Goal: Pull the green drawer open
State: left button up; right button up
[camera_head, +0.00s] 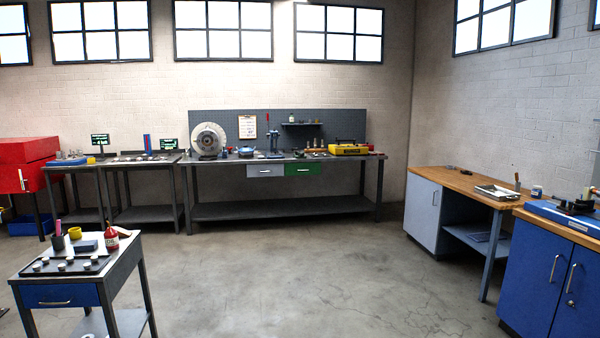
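The green drawer (304,170) is set under the top of the long dark workbench (222,181) at the back wall. It looks shut, its front level with the grey drawer (266,171) on its left. A small light handle shows on its front. The bench is across the room, well away from me. Neither of my grippers is in view.
Open concrete floor (290,265) lies between me and the bench. A small cart with a blue drawer (60,296) stands at the near left. A wood-topped bench (455,181) and blue cabinet (545,280) line the right side. Two side tables stand at the back left.

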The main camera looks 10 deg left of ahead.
aim_at(310, 168)
jog(key=i+u, duration=0.15)
jog(key=i, duration=6.9)
